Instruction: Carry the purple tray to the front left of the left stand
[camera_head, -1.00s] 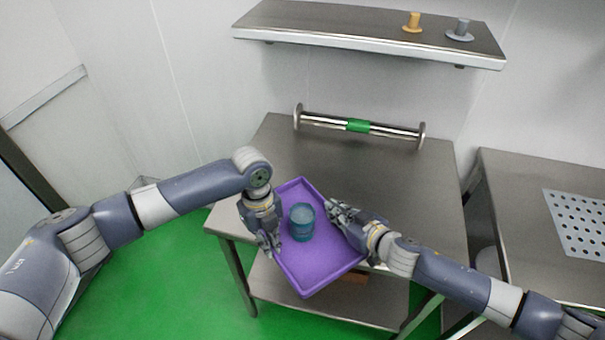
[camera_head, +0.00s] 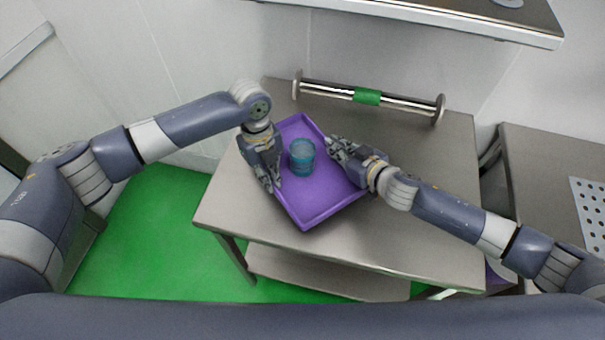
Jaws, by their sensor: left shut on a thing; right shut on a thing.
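The purple tray (camera_head: 316,208) is over the left part of the steel table, turned at an angle, with a teal cup (camera_head: 302,157) standing on it. My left gripper (camera_head: 272,186) is shut on the tray's left edge. My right gripper (camera_head: 335,150) is shut on the tray's right edge. The grippers hide parts of both side rims. I cannot tell whether the tray touches the tabletop or is held just above it. The steel table (camera_head: 420,235) has a lower shelf.
A steel bar with a green band (camera_head: 367,97) stands along the table's back edge. A second steel table with a perforated plate (camera_head: 590,205) is at the right. A wall shelf (camera_head: 440,20) hangs above. The tabletop's front right is bare. Green floor (camera_head: 150,235) is open at the left.

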